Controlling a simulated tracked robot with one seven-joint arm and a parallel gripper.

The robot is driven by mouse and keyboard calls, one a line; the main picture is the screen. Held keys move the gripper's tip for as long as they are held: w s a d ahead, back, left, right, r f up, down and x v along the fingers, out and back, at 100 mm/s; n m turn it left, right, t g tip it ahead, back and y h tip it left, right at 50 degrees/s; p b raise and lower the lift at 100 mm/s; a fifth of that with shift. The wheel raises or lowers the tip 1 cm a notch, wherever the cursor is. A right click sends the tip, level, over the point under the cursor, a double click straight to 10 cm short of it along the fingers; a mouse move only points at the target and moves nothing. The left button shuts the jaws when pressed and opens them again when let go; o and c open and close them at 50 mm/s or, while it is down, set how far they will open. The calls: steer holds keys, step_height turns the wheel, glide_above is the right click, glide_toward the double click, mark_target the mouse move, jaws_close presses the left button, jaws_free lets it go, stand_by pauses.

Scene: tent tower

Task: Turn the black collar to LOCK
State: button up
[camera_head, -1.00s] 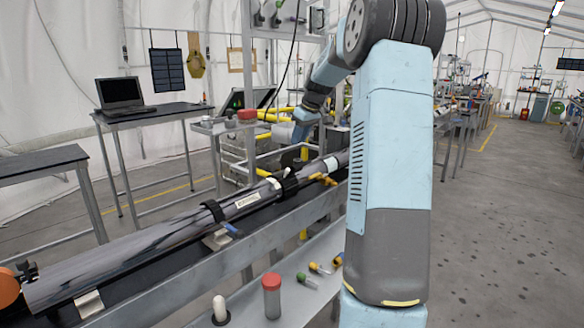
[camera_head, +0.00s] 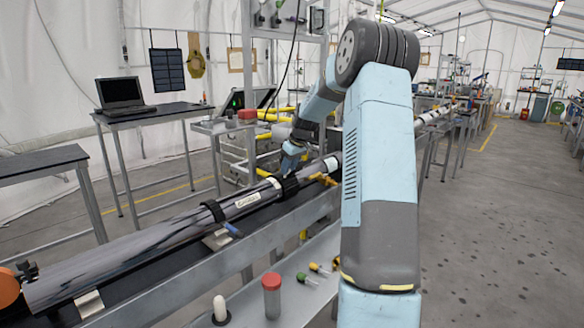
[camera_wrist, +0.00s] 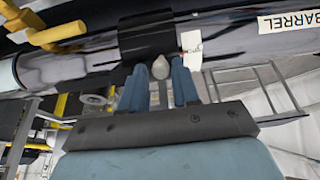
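The black collar (camera_head: 287,187) wraps around the long dark glossy tube (camera_head: 130,244) on the bench. In the wrist view the collar (camera_wrist: 146,36) lies just beyond my fingertips. A rounded grey knob (camera_wrist: 160,67) at the collar's lower edge sits between my two blue fingers. My gripper (camera_wrist: 160,76) is open, with a finger on each side of the knob and narrow gaps showing. In the head view my gripper (camera_head: 290,164) is just above and behind the collar. A white tag with a red mark (camera_wrist: 192,44) is beside the collar. No LOCK lettering is readable.
A yellow handle (camera_wrist: 60,37) sticks out from the tube near the collar, and a BARREL label (camera_wrist: 290,20) is on the other side. A black clamp (camera_head: 213,211) grips the tube. A red-capped bottle (camera_head: 271,296) stands on the lower shelf.

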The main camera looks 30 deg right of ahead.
steer(key=shift+f, duration=0.1)
jaws_close()
stand_by(0.3)
